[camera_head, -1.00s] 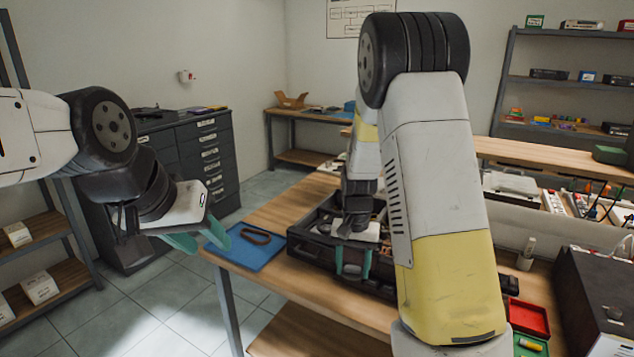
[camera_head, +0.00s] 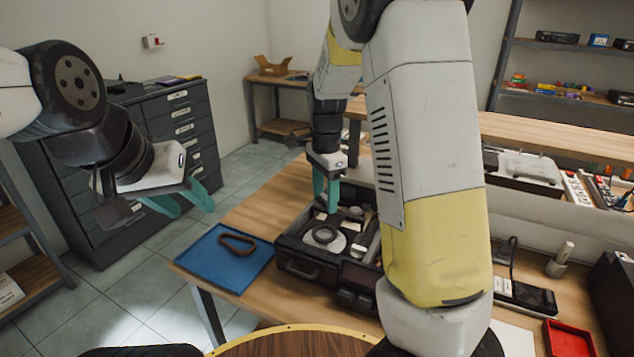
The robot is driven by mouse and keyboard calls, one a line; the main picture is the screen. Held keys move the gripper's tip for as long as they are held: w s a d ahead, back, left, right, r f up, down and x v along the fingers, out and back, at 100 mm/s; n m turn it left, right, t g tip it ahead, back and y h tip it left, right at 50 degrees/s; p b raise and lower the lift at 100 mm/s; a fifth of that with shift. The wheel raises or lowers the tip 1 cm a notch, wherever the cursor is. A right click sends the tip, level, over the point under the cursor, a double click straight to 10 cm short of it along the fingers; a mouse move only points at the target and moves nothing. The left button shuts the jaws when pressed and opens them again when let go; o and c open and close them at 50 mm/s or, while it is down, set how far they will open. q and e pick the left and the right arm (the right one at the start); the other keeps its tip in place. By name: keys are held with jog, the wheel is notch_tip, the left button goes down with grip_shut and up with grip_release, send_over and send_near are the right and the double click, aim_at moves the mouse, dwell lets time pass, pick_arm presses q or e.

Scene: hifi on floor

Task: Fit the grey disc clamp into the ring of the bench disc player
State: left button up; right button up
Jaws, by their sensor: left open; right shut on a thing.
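The bench disc player is a dark open-topped box (camera_head: 300,268) on the wooden bench, partly hidden by my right arm. Inside it lies a pale round plate with a dark ring (camera_head: 325,235) on it. My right gripper (camera_head: 327,205) points down above the back part of the player, behind the ring in the picture. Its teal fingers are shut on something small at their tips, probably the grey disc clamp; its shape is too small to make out. My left gripper (camera_head: 190,204) is open and empty, out over the floor left of the bench.
A blue mat (camera_head: 222,262) with a brown loop (camera_head: 237,243) lies left of the player. A black device (camera_head: 525,296), a small bottle (camera_head: 562,260) and a red tray (camera_head: 568,340) stand to the right. A dark drawer cabinet (camera_head: 185,130) stands behind my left arm.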

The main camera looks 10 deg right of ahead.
jog(key=shift+f, duration=3.6)
jog(key=shift+f, duration=0.75)
jog(key=o, duration=1.4)
jog(key=shift+r, duration=3.9)
jog(key=shift+r, duration=3.5)
jog(key=shift+s, duration=0.1)
